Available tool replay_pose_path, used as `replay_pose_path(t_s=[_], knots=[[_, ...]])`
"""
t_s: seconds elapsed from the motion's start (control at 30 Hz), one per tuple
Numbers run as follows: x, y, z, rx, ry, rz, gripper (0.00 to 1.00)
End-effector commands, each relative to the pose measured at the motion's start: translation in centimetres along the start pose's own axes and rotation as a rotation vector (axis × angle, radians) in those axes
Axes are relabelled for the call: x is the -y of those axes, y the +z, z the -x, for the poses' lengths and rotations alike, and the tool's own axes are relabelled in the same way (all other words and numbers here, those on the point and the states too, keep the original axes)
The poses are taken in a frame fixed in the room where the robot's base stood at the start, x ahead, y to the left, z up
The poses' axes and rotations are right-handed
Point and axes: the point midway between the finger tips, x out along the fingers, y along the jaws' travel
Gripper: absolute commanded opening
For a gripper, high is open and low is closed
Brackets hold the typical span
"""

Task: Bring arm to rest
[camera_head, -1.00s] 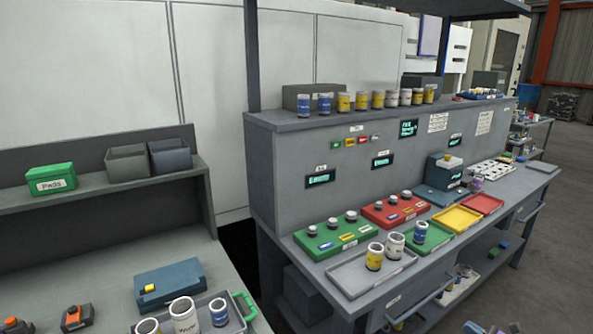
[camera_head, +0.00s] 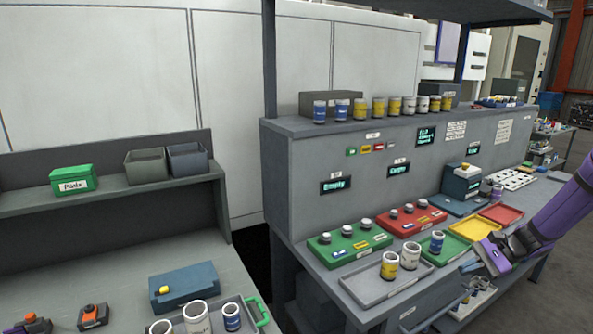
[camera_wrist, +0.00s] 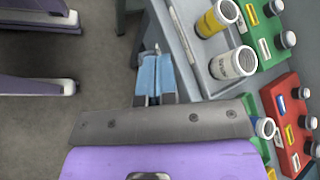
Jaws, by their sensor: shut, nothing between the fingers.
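My purple arm (camera_head: 560,215) reaches in from the right edge of the head view. My gripper (camera_head: 468,265) is at the front edge of the right bench, right of the grey tray (camera_head: 362,295). In the wrist view, the blue fingertips of my gripper (camera_wrist: 156,72) are together with nothing between them. They are beside the tray edge, over the strip between bench and floor. I cannot tell their exact height above the edge.
The grey tray holds a yellow-labelled can (camera_head: 389,265) and a white can (camera_head: 410,255), close to my gripper. Green (camera_head: 330,255) and red (camera_head: 395,228) panels with knobs stand behind. A yellow tray (camera_head: 468,228) lies farther right. Open floor (camera_wrist: 75,45) shows at left in the wrist view.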

Motion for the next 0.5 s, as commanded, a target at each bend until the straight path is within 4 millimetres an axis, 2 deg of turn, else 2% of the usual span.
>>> replay_pose_path(t_s=[0.03, 0.2, 0.5], knots=[[0.8, 1.7, 0.1, -0.023, 0.042, 0.037, 0.0], [2.3, 6.8, 0.1, -0.098, 0.175, 0.153, 0.0], [3.8, 15.9, 0.2, -0.231, 0.377, 0.365, 0.0]])
